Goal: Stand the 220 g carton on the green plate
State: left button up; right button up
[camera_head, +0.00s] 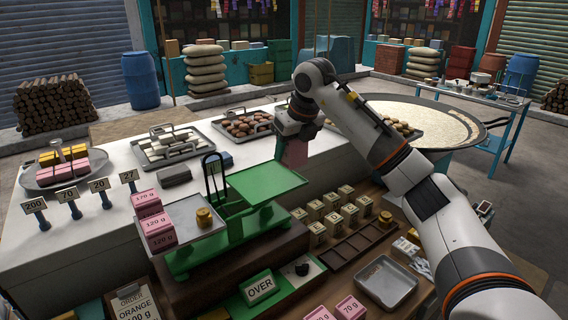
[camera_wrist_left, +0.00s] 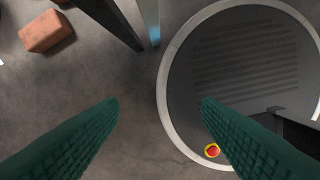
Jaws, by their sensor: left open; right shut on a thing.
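A pink carton (camera_head: 294,153) hangs in my right gripper (camera_head: 293,136), which is shut on it above the far edge of the green plate (camera_head: 262,183). The carton looks roughly upright and its weight label cannot be read from here. The green plate is the bare right plate of a green balance scale (camera_head: 186,262). My left gripper is outside the head view. In the left wrist view its two green fingers (camera_wrist_left: 159,104) are spread with nothing between them, over grey floor and a round dark base.
An OVER sign (camera_head: 261,287) stands in front. Small cream boxes (camera_head: 332,220) stand right of the plate; food trays (camera_head: 170,147) lie behind.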

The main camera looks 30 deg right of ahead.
aim_at(287, 179)
jog(key=shift+x, duration=1.1)
notch_tip(287, 179, down, 3)
jog(key=shift+f+p, duration=0.1)
jog(key=shift+p, duration=0.45)
jog(key=shift+f, duration=0.1)
jog(key=o, duration=1.1)
pick_arm(q)
jog(key=shift+w+r, duration=0.25)
jog(key=shift+r, duration=0.3)
pick_arm(e)
jog(key=shift+s, duration=0.1)
